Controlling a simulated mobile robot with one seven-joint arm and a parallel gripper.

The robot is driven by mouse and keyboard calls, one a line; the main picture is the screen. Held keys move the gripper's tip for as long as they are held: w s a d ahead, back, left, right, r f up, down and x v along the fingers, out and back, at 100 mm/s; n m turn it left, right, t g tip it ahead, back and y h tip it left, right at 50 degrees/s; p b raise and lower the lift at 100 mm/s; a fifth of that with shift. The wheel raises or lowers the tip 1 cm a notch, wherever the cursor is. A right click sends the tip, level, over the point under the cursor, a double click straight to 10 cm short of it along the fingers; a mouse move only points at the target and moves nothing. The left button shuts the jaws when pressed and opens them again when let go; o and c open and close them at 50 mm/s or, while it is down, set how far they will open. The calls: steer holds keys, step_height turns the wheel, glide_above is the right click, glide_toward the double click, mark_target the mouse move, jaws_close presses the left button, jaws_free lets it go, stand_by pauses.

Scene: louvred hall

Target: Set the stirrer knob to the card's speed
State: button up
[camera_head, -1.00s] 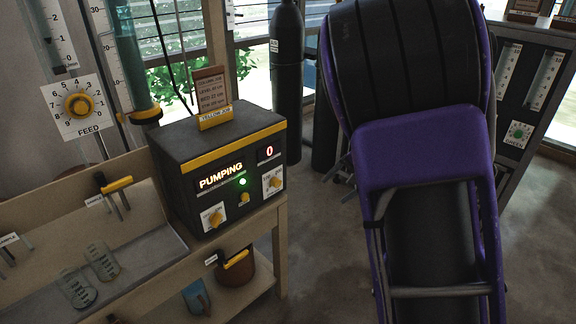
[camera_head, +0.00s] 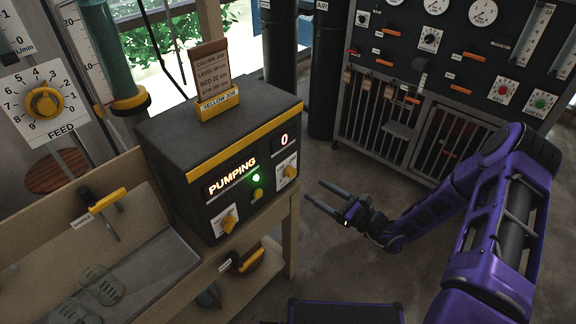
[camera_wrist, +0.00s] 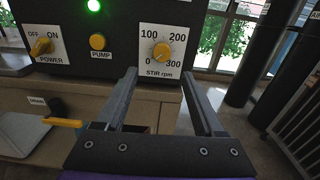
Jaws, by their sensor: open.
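The stirrer knob (camera_wrist: 161,50) is a yellow dial on a white plate marked 0, 100, 200, 300 and "STIR rpm" in the wrist view. It seems to point near 0. It also shows on the right of the black box's front in the head view (camera_head: 290,172). The card (camera_head: 211,72) stands in a yellow holder on the box, headed "COLUMN JOB"; its last line is too small to read surely. A red display (camera_head: 284,140) reads 0. My gripper (camera_head: 316,192) is open and empty, right of the box, its fingers toward the knob plate and apart from it.
Beside the stirrer knob are a yellow PUMP button (camera_wrist: 97,42) and a POWER knob (camera_wrist: 41,47). A "PUMPING" sign (camera_head: 232,175) and green lamp are lit. A FEED dial (camera_head: 44,104) is at left. A dark gauge panel (camera_head: 400,45) stands behind. Floor between is clear.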

mark_target(294, 174)
steer(key=shift+b+x, duration=1)
steer(key=shift+x, duration=4)
steer(key=shift+w+d+r, duration=0.1)
steer(key=shift+d+r, duration=0.05)
steer(key=shift+c, duration=0.3)
jaws_close()
